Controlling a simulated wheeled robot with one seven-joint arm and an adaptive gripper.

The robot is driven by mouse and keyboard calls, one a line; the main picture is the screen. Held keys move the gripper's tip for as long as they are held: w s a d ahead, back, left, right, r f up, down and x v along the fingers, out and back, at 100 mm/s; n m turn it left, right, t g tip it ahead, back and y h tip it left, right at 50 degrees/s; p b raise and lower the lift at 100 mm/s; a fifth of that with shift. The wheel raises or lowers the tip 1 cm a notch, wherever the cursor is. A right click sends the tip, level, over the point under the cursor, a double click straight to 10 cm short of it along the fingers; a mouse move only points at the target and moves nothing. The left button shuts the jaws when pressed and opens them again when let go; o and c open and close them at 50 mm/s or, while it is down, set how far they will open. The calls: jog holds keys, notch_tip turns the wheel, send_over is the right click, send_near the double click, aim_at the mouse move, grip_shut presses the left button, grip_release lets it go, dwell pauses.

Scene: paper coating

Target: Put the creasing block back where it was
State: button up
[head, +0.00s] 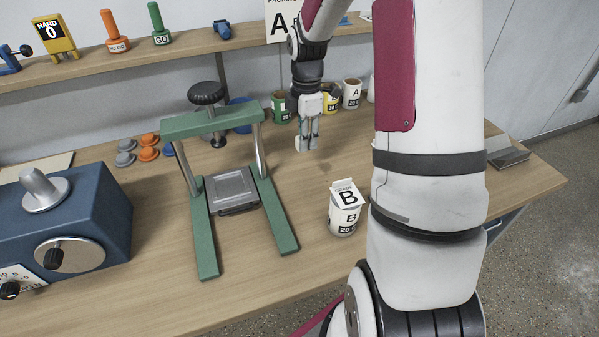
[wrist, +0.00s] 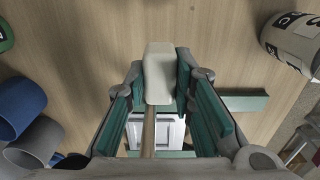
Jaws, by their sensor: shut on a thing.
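My gripper (head: 308,145) is shut on the creasing block (wrist: 160,75), a pale, rounded block held between the teal finger pads in the wrist view. A thin wooden strip (wrist: 148,132) shows just below it; I cannot tell whether it belongs to the block. In the head view the block (head: 299,144) is a small pale shape at the fingertips, above the back part of the wooden bench (head: 290,285). The gap beneath it is hard to judge.
A green press (head: 205,235) with a grey plate stands left of my gripper. A jar marked B (head: 343,215) stands nearer the front. Several labelled jars (head: 351,93) stand behind. A blue machine (head: 95,215) is at left. A shelf (head: 120,70) runs along the wall.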

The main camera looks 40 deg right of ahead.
aim_at(305, 174)
notch_tip(305, 174, down, 10)
jog(key=shift+r, duration=0.25)
jog(key=shift+f, duration=0.1)
jog(key=o, duration=1)
